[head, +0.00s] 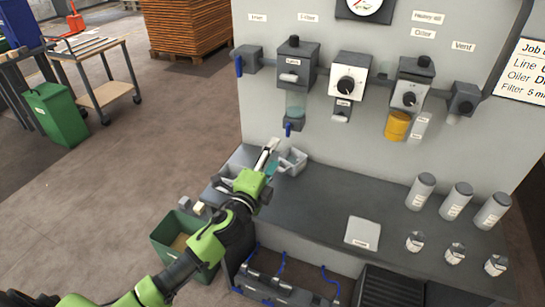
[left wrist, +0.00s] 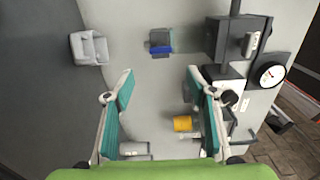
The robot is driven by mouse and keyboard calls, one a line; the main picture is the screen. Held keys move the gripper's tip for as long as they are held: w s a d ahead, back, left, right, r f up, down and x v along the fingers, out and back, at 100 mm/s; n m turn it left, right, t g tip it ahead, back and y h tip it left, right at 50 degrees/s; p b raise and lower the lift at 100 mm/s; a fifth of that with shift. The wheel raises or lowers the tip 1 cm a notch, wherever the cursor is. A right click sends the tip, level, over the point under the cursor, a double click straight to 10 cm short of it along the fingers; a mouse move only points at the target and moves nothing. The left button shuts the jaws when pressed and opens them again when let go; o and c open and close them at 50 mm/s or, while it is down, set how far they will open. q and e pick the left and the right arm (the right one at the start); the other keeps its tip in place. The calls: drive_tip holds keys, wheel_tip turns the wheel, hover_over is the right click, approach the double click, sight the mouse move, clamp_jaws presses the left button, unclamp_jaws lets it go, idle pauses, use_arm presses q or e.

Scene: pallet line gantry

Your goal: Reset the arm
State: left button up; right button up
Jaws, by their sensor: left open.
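My left arm reaches up from the lower left of the head view. Its gripper (head: 270,158) is above the left end of the grey bench (head: 315,205), close to the wall panel (head: 330,150). In the left wrist view the two fingers with teal pads stand wide apart, and the left gripper (left wrist: 160,88) is open with nothing between the pads. A small light grey bin (head: 294,161) is beside the fingertips; a light grey bin (left wrist: 89,47) also shows at upper left in the wrist view. My right gripper is not in view.
Wall units include a regulator box (head: 349,78) and a yellow cup (head: 397,126). Several grey canisters (head: 457,200) and a pale square plate (head: 362,233) are on the bench. A green bin (head: 170,240) stands on the floor beside it. The bench's middle is largely clear.

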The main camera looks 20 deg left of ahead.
use_arm(q)
drive_tip(key=s+a+f+n+g+y, duration=0.3)
drive_tip(key=s+f+n+g, duration=0.4)
drive_tip(key=s+f+n, duration=0.65)
drive_tip(key=s+d+f+n+g+h, duration=0.1)
drive_tip(key=s+d+f+n+g, duration=0.2)
drive_tip(key=s, duration=0.9)
drive_tip(key=s+d+f+g+h, duration=0.15)
drive_tip(key=s+g, duration=0.35)
drive_tip(key=s, duration=0.7)
wheel_tip(320, 180, down, 27)
drive_tip(key=s, duration=0.2)
drive_tip(key=s+a+f+g+b, duration=0.1)
drive_tip(key=s+a+f+g, duration=0.1)
drive_tip(key=s+f, duration=1.4)
drive_tip(key=shift+s+a+f, duration=0.15)
drive_tip(key=shift+s, duration=0.3)
